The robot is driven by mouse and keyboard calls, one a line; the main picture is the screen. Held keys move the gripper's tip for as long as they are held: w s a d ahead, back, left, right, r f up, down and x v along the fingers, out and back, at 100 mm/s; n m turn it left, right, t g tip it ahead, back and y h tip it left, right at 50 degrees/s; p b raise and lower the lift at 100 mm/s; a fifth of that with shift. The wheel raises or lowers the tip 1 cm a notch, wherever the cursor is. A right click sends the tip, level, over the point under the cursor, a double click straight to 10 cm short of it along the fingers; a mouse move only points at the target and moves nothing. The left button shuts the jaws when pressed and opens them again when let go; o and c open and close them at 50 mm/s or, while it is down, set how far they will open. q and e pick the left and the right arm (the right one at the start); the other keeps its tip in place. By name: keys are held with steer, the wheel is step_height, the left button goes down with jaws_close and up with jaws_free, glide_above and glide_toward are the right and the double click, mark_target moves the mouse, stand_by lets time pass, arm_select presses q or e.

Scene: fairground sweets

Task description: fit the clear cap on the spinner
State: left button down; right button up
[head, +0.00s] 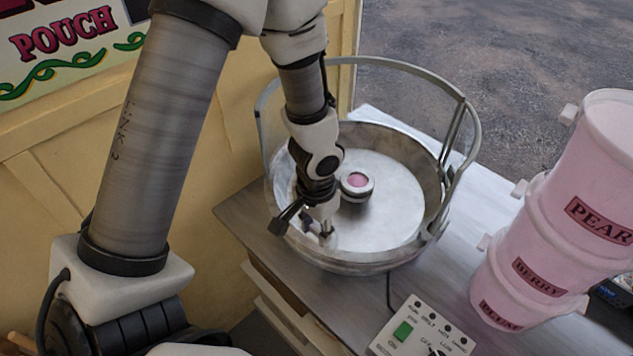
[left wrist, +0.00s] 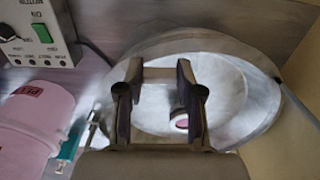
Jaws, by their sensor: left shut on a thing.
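The spinner (head: 357,184), a small round head with a pink centre, stands in the middle of the wide metal bowl (head: 400,258). It also shows in the left wrist view (left wrist: 182,123), partly hidden by a finger. My left gripper (head: 325,232) is low over the near left part of the bowl, to the left of and nearer than the spinner. In the left wrist view its fingers (left wrist: 160,78) are apart with a pale, see-through piece between them, which looks like the clear cap (left wrist: 159,73). The cap's outline is hard to make out. My right gripper is out of view.
A metal hoop guard (head: 474,140) rises around the bowl's back and right. A control box (head: 420,325) with a green switch stands in front. Stacked pink tubs (head: 545,215) labelled PEAR and BERRY stand at the right. A yellow panel (head: 235,125) stands behind at the left.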

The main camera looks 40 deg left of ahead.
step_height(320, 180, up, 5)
steer(key=p, duration=0.4)
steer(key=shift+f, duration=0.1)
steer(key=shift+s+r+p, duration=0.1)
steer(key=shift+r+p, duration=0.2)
steer(key=shift+p, duration=0.2)
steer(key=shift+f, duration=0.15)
arm_select(q)
steer(key=w+a+f, duration=0.2)
steer(key=w, duration=0.7)
steer(key=w+a+f+b, duration=0.1)
steer(key=w+f, duration=0.1)
steer(key=w, duration=0.6)
steer(key=w+a+f, duration=0.2)
steer(key=w, duration=0.7)
steer(key=shift+w+a+f+b, duration=0.3)
steer(key=shift+f+b, duration=0.05)
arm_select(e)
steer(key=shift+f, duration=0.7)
arm_select(q)
steer(key=shift+f, duration=0.1)
steer(key=shift+s+f+b, duration=0.1)
steer(key=shift+f+b, duration=0.25)
steer(key=shift+b, duration=0.55)
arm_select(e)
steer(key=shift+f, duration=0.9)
arm_select(q)
steer(key=c, duration=0.7)
jaws_free()
steer(key=shift+o, duration=0.5)
